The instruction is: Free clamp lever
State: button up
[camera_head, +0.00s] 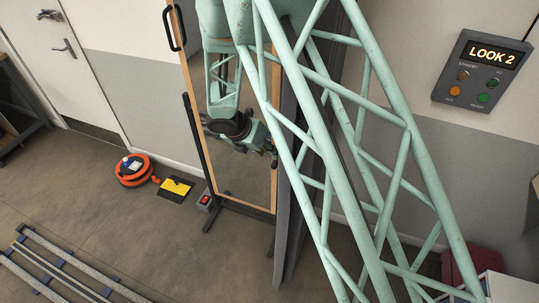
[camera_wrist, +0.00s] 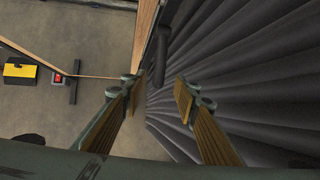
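In the wrist view my gripper (camera_wrist: 161,92) is open, its two wood-coloured fingers apart and nothing between them. A dark elongated piece (camera_wrist: 160,52), perhaps the clamp lever, stands just beyond the fingertips beside the wooden frame edge (camera_wrist: 145,30). It appears apart from both fingers, but its joint and far end are unclear. In the head view the wood-framed mirror (camera_head: 273,190) stands upright, with a black handle (camera_head: 175,28) at its upper left. A gripper and arm show within the mirror area, apparently reflected. No lever is clearly visible in the head view.
A dark pleated curtain (camera_wrist: 250,70) fills the right of the wrist view, close to my fingers. A metal rack frame (camera_head: 60,262) lies lower left. Floor between is clear.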

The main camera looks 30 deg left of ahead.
jog(key=shift+s+a+r, duration=0.1)
jog(key=shift+s+r, duration=0.2)
jog(key=shift+r, duration=0.25)
